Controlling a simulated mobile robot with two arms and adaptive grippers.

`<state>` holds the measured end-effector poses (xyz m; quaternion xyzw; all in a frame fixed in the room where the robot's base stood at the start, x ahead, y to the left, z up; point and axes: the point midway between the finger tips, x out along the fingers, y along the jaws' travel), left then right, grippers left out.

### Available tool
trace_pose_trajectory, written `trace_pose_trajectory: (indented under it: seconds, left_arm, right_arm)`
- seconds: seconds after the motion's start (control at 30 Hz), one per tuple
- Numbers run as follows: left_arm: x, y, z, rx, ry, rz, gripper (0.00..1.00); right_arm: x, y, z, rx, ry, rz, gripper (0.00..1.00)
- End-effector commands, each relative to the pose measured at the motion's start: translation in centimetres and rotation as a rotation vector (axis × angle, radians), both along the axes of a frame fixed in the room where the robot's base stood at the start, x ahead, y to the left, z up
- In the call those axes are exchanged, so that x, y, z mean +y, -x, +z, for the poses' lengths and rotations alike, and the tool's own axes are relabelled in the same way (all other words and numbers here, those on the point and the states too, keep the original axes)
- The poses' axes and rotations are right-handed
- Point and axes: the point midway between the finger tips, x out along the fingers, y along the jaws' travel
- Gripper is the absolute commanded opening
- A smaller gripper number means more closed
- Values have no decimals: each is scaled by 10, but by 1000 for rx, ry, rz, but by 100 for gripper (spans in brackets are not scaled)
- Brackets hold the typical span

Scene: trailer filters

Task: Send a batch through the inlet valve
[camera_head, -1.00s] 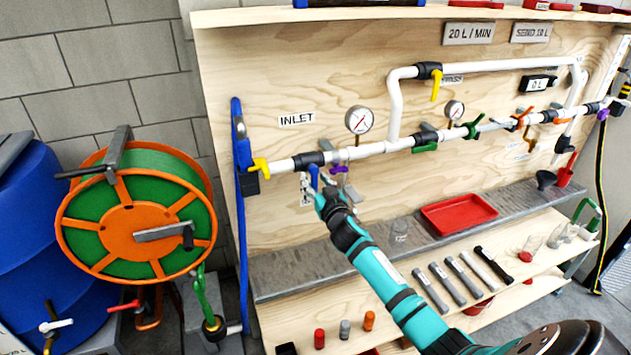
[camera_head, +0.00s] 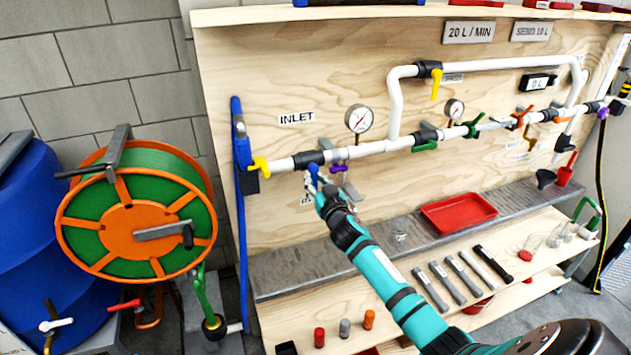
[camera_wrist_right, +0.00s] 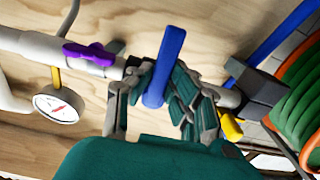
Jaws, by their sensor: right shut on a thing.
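The white inlet pipe (camera_head: 370,149) runs along the plywood board beside the INLET label (camera_head: 297,118). A black valve body (camera_head: 308,159) sits on it, with a blue lever (camera_head: 313,172) hanging below. My right gripper (camera_head: 318,184) is at this lever, its arm reaching up from the lower right. In the right wrist view the fingers of my right gripper (camera_wrist_right: 157,88) are shut around the blue lever (camera_wrist_right: 170,52), whose end sticks out past them. The fingers partly hide the valve body. My left gripper is out of view.
A yellow-handled valve (camera_head: 259,165) is left of the blue one; a purple handle (camera_head: 338,169) and a pressure gauge (camera_head: 359,119) are close on the right. A red tray (camera_head: 458,212) stands on the shelf below. An orange and green hose reel (camera_head: 140,215) stands at left.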

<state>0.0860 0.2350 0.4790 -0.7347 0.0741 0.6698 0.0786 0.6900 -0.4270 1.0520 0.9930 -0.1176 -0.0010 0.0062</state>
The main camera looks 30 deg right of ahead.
Motion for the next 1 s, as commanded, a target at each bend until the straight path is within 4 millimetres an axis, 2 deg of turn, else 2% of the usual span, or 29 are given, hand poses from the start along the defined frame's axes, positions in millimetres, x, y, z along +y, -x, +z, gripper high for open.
trace_pose_trajectory:
  seconds: [0.4, 0.77, 0.8, 0.97, 1.0]
  left_arm:
    - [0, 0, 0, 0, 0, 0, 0]
    - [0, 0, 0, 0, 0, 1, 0]
    - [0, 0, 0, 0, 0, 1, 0]
    - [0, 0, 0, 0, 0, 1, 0]
    - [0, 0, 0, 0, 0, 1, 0]
  right_arm:
    - [-11, 3, 3, 101, 419, 0, 0]
    - [-12, 3, 3, 112, 467, 0, 0]
    - [-12, 3, 3, 112, 466, 0, 19]
    - [-12, 3, 3, 112, 465, 0, 40]
    - [-12, 3, 3, 111, 464, 0, 41]
